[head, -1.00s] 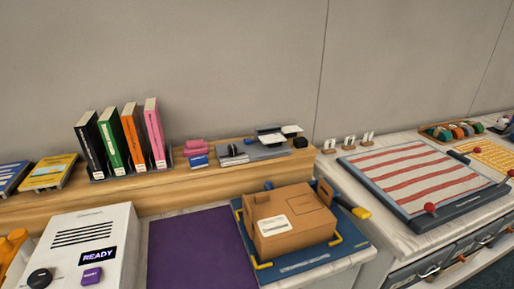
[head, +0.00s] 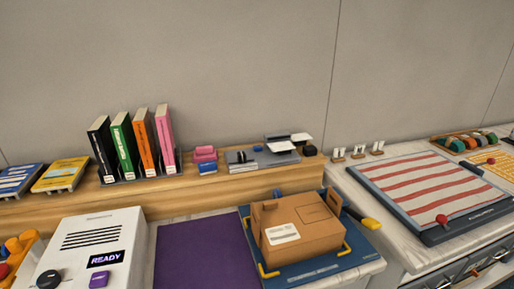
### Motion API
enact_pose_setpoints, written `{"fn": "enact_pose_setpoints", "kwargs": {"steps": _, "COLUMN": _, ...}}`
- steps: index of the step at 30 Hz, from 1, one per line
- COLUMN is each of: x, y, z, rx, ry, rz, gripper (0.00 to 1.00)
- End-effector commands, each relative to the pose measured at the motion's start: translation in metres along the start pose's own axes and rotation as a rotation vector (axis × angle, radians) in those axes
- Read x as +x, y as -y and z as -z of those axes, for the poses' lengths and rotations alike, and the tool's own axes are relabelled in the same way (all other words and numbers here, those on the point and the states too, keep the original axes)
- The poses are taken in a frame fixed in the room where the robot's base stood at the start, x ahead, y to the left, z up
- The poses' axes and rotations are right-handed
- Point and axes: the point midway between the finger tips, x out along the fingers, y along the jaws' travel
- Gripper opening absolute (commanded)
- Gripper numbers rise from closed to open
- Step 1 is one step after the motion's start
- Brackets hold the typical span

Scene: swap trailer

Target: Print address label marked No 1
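A white printer-like machine (head: 92,250) stands at the lower left. Its dark display (head: 105,258) reads READY. A purple button (head: 99,280) and a black knob (head: 48,281) sit on its front. A brown cardboard box (head: 300,228) with a white label (head: 283,233) on its near side rests on a blue board (head: 335,267) with yellow corner brackets. The print on that label is too small to read. No label marked No 1 can be made out. My gripper is not in view.
A purple mat (head: 206,250) lies between machine and box. Behind, a wooden shelf (head: 225,190) holds upright books (head: 133,143), pink and blue blocks (head: 205,158) and a grey tray (head: 262,158). A red-striped board (head: 430,188) lies on the right counter. A yellow-handled tool (head: 366,220) lies near the box.

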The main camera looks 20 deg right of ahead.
Motion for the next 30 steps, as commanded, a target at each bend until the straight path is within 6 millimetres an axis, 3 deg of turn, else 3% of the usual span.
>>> {"fn": "enact_pose_setpoints", "kwargs": {"steps": 13, "x": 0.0, "y": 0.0, "z": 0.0, "rx": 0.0, "ry": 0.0, "rz": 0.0, "gripper": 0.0}}
{"fn": "enact_pose_setpoints", "kwargs": {"steps": 30, "x": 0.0, "y": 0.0, "z": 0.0, "rx": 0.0, "ry": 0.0, "rz": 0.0, "gripper": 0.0}}
